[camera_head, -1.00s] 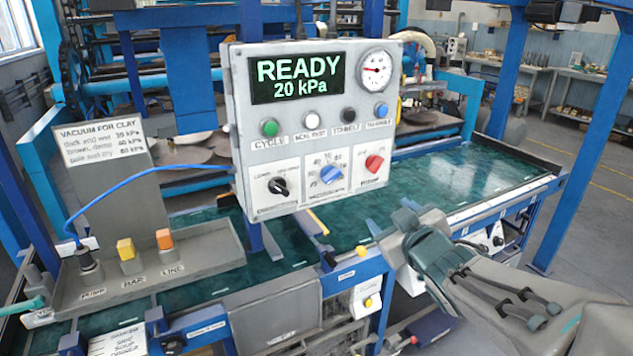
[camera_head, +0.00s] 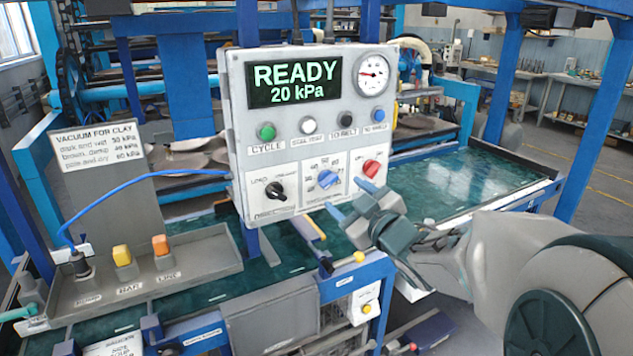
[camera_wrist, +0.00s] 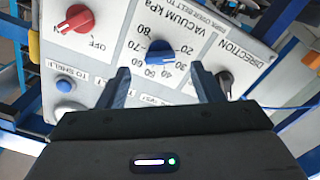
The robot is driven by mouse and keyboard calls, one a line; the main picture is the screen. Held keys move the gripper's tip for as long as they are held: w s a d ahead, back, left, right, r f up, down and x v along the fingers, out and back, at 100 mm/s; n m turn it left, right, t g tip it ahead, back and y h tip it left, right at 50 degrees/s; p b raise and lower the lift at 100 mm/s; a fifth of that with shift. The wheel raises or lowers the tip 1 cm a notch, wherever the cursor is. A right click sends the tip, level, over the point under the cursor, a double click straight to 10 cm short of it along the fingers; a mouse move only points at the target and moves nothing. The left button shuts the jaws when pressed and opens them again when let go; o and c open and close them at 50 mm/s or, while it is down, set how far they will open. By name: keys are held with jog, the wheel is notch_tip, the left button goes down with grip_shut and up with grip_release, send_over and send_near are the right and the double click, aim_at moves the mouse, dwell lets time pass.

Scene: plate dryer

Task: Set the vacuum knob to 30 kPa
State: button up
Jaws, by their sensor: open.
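The blue vacuum knob (camera_head: 328,179) is in the lower middle of the grey control panel (camera_head: 238,125). In the wrist view the knob (camera_wrist: 160,53) appears upside down, with a printed scale from 20 to 80 beside it. The display (camera_head: 293,81) reads READY, 20 kPa. My gripper (camera_head: 350,198) is open and empty, just in front of the panel, below and right of the knob in the head view. In the wrist view my gripper (camera_wrist: 159,76) has its blue fingers on either side, with the knob just beyond the gap. Contact is not visible.
A red knob (camera_head: 371,168) sits right of the vacuum knob and a black direction knob (camera_head: 275,190) sits left. Several push buttons and a gauge (camera_head: 372,75) are above. A sign (camera_head: 97,141) and a tray (camera_head: 215,263) with plugs stand left.

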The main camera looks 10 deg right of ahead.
aim_at(333, 187)
jog(key=shift+p+x, duration=0.35)
jog(key=shift+x, duration=2.45)
jog(key=c, duration=1)
jog(key=shift+m, duration=0.3)
jog(key=m, duration=0.3)
jog(key=shift+a+m, duration=0.1)
jog(key=shift+m, duration=0.2)
jog(key=shift+a+f+m, duration=0.1)
jog(key=shift+m, duration=1.7)
